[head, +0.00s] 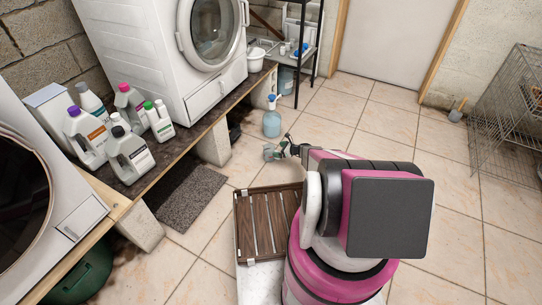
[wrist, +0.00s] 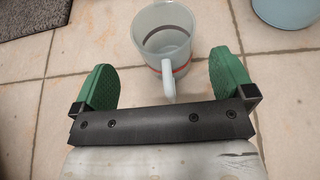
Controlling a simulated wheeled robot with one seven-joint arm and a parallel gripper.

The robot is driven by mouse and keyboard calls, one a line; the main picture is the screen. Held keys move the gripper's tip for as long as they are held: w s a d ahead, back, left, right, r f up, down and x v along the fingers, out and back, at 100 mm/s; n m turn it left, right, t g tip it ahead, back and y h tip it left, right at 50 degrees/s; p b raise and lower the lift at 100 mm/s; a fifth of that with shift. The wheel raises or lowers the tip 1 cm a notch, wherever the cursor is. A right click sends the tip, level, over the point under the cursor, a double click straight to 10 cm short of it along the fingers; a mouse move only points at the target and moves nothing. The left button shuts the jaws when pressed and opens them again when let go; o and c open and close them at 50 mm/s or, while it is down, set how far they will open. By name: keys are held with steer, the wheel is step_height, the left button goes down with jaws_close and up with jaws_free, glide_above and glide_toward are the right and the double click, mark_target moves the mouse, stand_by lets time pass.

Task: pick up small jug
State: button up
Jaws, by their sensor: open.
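The small jug (wrist: 158,28) is a translucent grey-white vessel with a red band low on its side. It stands upright on the tiled floor in the wrist view, with its pale handle pointing toward my gripper. My gripper (wrist: 165,65) is open, its green fingers spread wide to either side of the jug's near part. Nothing is held, and gaps show between the jug and both fingers. In the head view my gripper (head: 286,150) is low near the floor, and the small greyish jug (head: 268,153) shows just left of it.
A blue spray bottle (head: 272,122) stands on the floor behind the jug. A grey mat (head: 192,198) lies to the left, below the plinth (head: 210,112) bearing detergent bottles and a washing machine (head: 180,45). A wire cage (head: 505,115) stands right. Open tiles lie between.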

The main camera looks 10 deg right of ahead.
mark_target(273, 148)
steer(key=x, duration=0.5)
steer(key=shift+w+d+r, duration=0.1)
steer(key=shift+w+r, duration=0.05)
steer(key=shift+w, duration=0.1)
steer(key=c, duration=1.1)
steer(key=shift+r, duration=0.1)
